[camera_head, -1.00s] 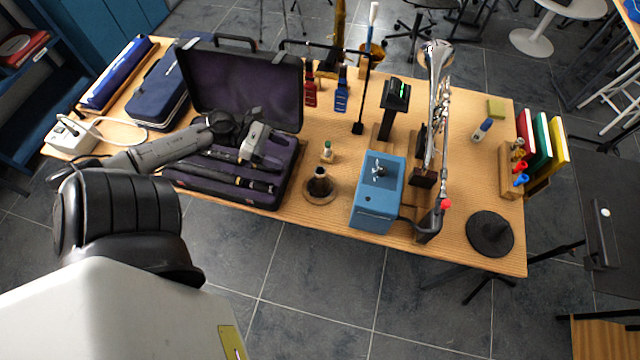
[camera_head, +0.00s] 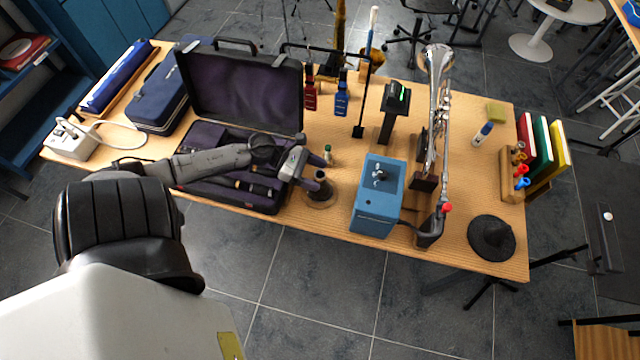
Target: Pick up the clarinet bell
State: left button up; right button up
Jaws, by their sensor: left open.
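The clarinet bell (camera_head: 321,194) appears as a dark flared piece standing upright on a round wooden base, right of the open instrument case. My left gripper (camera_head: 318,173) reaches over the case's front right corner, with its open fingers close to the top of the bell. The fingers partly hide the bell, and I cannot tell whether they touch it. My right gripper is not in view.
The open case (camera_head: 270,207) holds dark clarinet parts under my left arm. A blue box (camera_head: 376,208) and a silver trumpet (camera_head: 436,120) stand to the right.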

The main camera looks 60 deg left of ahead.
pick_arm(q)
jog(key=shift+x, duration=1)
jog(key=shift+f, duration=0.1)
jog(key=shift+c, duration=0.2)
jog(key=c, duration=1)
